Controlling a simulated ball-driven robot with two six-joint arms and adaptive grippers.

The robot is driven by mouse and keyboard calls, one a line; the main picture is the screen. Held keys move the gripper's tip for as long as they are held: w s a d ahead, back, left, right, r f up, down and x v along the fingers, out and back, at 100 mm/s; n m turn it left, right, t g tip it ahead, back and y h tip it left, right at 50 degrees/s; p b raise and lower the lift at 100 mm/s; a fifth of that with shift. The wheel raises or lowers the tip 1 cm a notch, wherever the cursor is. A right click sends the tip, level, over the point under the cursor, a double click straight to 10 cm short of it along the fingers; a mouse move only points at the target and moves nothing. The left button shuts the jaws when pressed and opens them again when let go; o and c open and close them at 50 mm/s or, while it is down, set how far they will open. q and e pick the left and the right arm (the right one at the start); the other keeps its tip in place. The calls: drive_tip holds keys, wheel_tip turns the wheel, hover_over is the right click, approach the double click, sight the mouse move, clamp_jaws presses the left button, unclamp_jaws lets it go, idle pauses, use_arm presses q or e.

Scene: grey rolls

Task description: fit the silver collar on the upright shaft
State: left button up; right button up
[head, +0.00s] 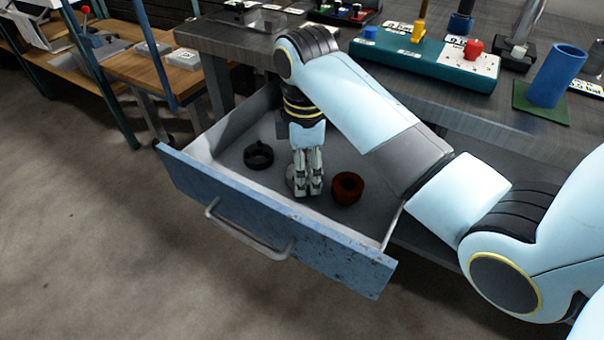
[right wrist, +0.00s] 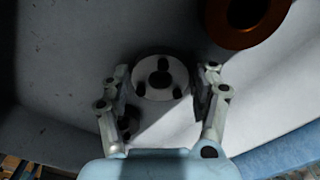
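The silver collar (right wrist: 145,84), a pale ring with a dark centre hole and smaller dark marks, lies on the drawer floor. In the right wrist view my right gripper (right wrist: 164,72) is open, with one finger on each side of the collar; I cannot tell whether they touch it. In the head view the right gripper (head: 308,187) points down into the drawer and mostly hides the collar. A silvery upright rod (head: 528,20) stands on the bench at the top right, its top cut off; I cannot tell whether it is the task's shaft. My left gripper is not in view.
The open blue-fronted drawer (head: 270,222) also holds a black ring (head: 258,155) and a red-brown ring (head: 347,187), close beside my gripper. The bench above carries a green block with pegs (head: 420,52) and a blue cylinder (head: 556,77) on a green mat.

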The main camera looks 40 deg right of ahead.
drive_tip(key=c, duration=0.9)
drive_tip(key=shift+c, duration=0.6)
drive_tip(key=shift+r, duration=0.15)
